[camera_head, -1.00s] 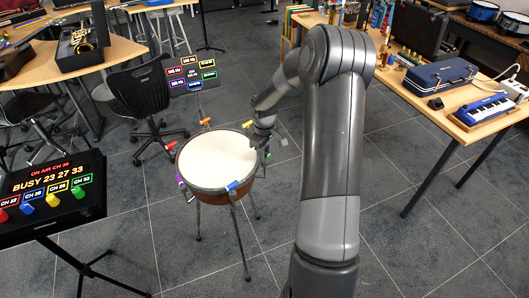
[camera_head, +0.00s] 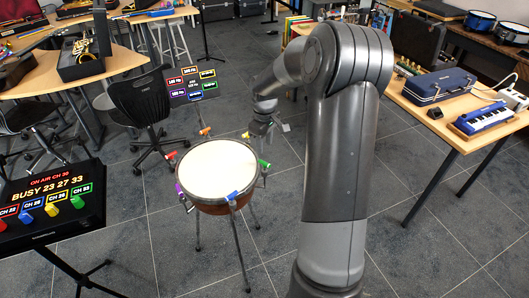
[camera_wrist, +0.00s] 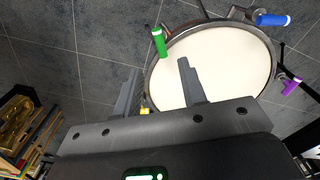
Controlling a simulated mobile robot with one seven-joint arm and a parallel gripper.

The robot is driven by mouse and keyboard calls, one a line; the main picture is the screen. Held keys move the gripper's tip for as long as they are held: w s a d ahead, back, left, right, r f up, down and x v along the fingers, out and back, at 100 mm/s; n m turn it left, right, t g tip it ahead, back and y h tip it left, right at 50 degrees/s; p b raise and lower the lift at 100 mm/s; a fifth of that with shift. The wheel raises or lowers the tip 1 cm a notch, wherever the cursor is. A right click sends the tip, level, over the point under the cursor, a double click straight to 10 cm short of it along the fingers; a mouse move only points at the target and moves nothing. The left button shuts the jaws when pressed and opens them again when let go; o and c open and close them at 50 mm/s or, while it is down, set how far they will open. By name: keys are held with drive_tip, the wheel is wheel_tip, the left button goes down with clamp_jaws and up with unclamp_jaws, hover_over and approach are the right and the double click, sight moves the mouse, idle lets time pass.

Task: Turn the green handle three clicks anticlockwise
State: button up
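The kettle drum (camera_head: 217,170) stands on thin legs, with coloured handles around its rim. The green handle (camera_head: 264,164) is on the drum's right side in the head view; it also shows at the drum's edge in the wrist view (camera_wrist: 158,41). My gripper (camera_head: 262,128) is behind and above the green handle in the head view. In the wrist view my gripper (camera_wrist: 158,67) has its two fingers wide apart and nothing between them. The green handle lies beyond the fingertips, roughly in line with the gap, and is not touched. The right finger overlaps the pale drumhead.
Other handles are blue (camera_head: 232,196), purple (camera_head: 179,188), red (camera_head: 171,156), orange (camera_head: 205,131) and yellow (camera_head: 245,135). A small screen (camera_head: 190,83) stands behind the drum. A channel display (camera_head: 48,203) stands at left, a table (camera_head: 440,118) at right.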

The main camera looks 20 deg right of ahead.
drive_tip(key=shift+r, duration=0.6)
drive_tip(key=shift+t, duration=0.8)
drive_tip(key=d+f, duration=0.2)
drive_tip(key=f, duration=0.1)
drive_tip(key=s+d+f, duration=0.1)
drive_tip(key=d+f, duration=0.1)
drive_tip(key=f, duration=0.1)
drive_tip(key=s+d+f, duration=0.1)
drive_tip(key=d+f, duration=0.1)
drive_tip(key=d, duration=0.1)
drive_tip(key=shift+f, duration=0.4)
drive_tip(key=shift+c, duration=0.4)
drive_tip(key=n+t+y, duration=0.1)
drive_tip(key=t+y, duration=0.5)
drive_tip(key=t, duration=0.5)
approach(265, 164)
drive_tip(key=w, duration=0.3)
drive_tip(key=x, duration=0.6)
drive_tip(key=f+x, duration=0.1)
drive_tip(key=x, duration=0.3)
drive_tip(key=shift+s+a+f, duration=0.1)
drive_tip(key=shift+s+a, duration=0.25)
